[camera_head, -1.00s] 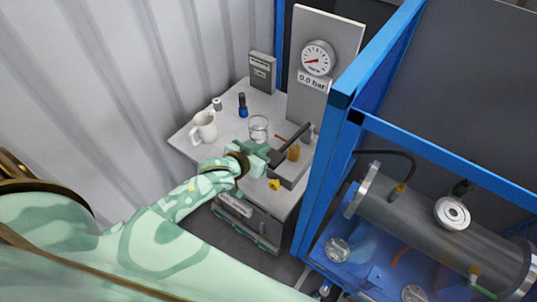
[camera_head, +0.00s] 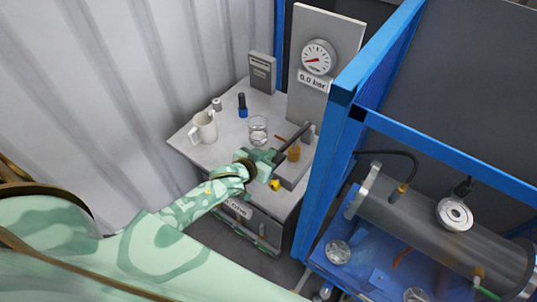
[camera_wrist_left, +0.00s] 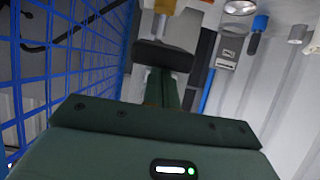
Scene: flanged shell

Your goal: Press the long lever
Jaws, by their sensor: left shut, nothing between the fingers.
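The long lever (camera_head: 293,139) is a dark bar on the pump block at the right side of the grey bench. It slants from its pivot down to the left, toward my gripper. My left gripper (camera_head: 276,158) is shut and empty at the lever's lower end; I cannot tell whether it touches it. In the left wrist view the shut dark fingertips (camera_wrist_left: 161,56) show in front, near a yellow-orange part. The round gauge (camera_head: 318,57) stands on a grey panel behind the lever, above a "0.0 bar" display (camera_head: 312,80). My right gripper is not in view.
A white mug (camera_head: 204,127), a glass (camera_head: 258,130), a blue-black torch (camera_head: 242,105) and a grey box (camera_head: 262,72) stand on the bench. A blue frame post (camera_head: 324,165) rises close right of the lever. A metal cylinder (camera_head: 440,225) lies beyond it.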

